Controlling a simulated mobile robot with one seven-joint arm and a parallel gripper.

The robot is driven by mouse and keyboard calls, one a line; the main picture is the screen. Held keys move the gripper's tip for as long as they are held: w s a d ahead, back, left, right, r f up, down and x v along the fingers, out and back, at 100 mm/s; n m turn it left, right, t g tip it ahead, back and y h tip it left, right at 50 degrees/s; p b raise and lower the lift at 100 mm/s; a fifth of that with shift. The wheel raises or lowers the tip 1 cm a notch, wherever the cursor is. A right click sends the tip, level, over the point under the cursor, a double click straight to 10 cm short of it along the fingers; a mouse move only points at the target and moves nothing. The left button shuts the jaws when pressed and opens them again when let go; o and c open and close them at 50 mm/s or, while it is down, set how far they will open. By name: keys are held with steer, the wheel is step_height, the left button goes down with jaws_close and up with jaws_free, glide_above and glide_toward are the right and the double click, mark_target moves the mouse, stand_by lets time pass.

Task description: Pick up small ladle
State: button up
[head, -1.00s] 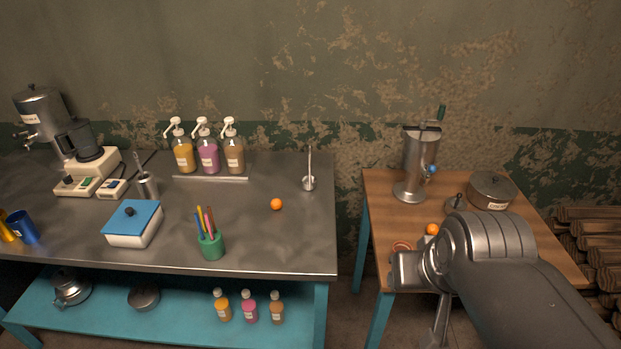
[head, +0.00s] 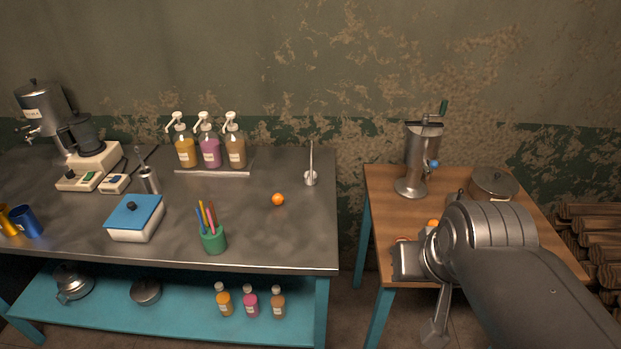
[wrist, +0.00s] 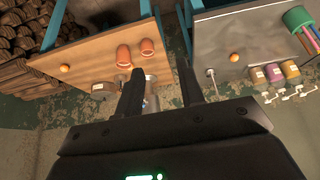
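A small metal ladle (head: 311,178) with a thin upright handle stands near the right end of the steel counter (head: 255,235). It also shows in the wrist view (wrist: 211,74), right of my fingers. My gripper (wrist: 159,66) is open and empty, its two dark fingers spread apart. A steel machine shows in the gap between them, farther off. In the head view my arm is over the front of the wooden table, to the right of the ladle and well apart from it. My fingers are hard to make out there.
An orange (head: 278,200) and a green pen cup (head: 214,242) are on the counter, left of the ladle. Pump bottles (head: 209,150) stand behind. The wooden table (head: 383,213) holds the steel machine (head: 419,160) and a lidded pot (head: 493,184). A gap separates the tables.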

steer(key=w+a+r, duration=0.2)
steer(key=w+r, duration=0.5)
steer(key=w, duration=0.5)
steer(key=n+g, duration=0.1)
glide_above(311, 162)
steer(key=shift+y, duration=0.3)
steer(key=f, duration=1.6)
steer(key=shift+w, duration=0.2)
steer(key=shift+r, duration=0.1)
steer(key=shift+c, duration=0.2)
jaws_close()
